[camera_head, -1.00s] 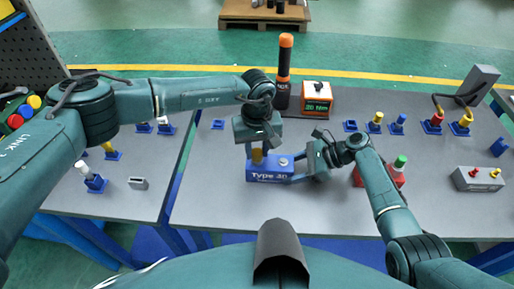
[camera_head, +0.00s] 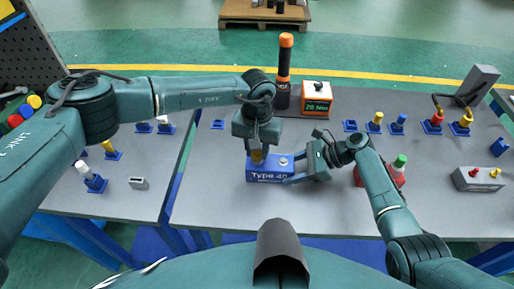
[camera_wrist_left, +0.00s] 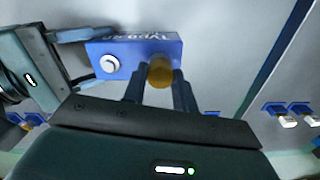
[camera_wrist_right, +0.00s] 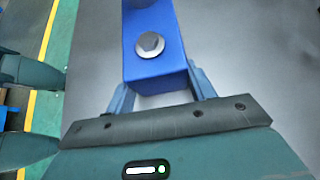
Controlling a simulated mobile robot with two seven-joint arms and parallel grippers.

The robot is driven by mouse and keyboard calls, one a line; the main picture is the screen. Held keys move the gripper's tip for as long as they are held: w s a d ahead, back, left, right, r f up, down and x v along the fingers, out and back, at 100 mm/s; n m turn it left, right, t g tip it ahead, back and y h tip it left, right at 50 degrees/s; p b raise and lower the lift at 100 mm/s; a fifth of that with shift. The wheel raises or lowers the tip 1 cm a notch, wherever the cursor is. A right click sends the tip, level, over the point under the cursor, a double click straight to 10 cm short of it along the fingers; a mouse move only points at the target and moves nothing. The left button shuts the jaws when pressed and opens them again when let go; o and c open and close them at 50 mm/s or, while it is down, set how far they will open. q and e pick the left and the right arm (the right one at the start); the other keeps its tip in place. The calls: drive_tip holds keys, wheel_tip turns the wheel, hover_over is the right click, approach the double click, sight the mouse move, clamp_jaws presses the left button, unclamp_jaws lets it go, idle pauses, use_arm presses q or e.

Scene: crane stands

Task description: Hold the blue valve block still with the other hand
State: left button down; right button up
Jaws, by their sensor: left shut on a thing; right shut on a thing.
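The blue valve block (camera_head: 268,175), marked "Type 40", lies on the grey table. A yellow-brown part (camera_wrist_left: 160,72) stands on one end of it and a silver round port (camera_wrist_left: 109,64) is at the other end. My left gripper (camera_head: 257,157) is above the block, pointing down, shut on the yellow-brown part; it also shows in the left wrist view (camera_wrist_left: 160,90). My right gripper (camera_head: 297,168) comes from the right and is shut on the block's silver-port end; the right wrist view shows its fingers (camera_wrist_right: 160,90) on both sides of the block.
A red block with a green-topped part (camera_head: 399,165) is right of my right gripper. A grey block (camera_head: 478,178) stands farther right. A torque tool (camera_head: 284,70) and an orange display box (camera_head: 317,98) stand behind. The table front is clear.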

use_arm(q)
drive_tip(key=m, duration=0.5)
drive_tip(key=c, duration=1)
unclamp_jaws()
drive_tip(key=shift+c, duration=0.2)
drive_tip(key=shift+c, duration=0.7)
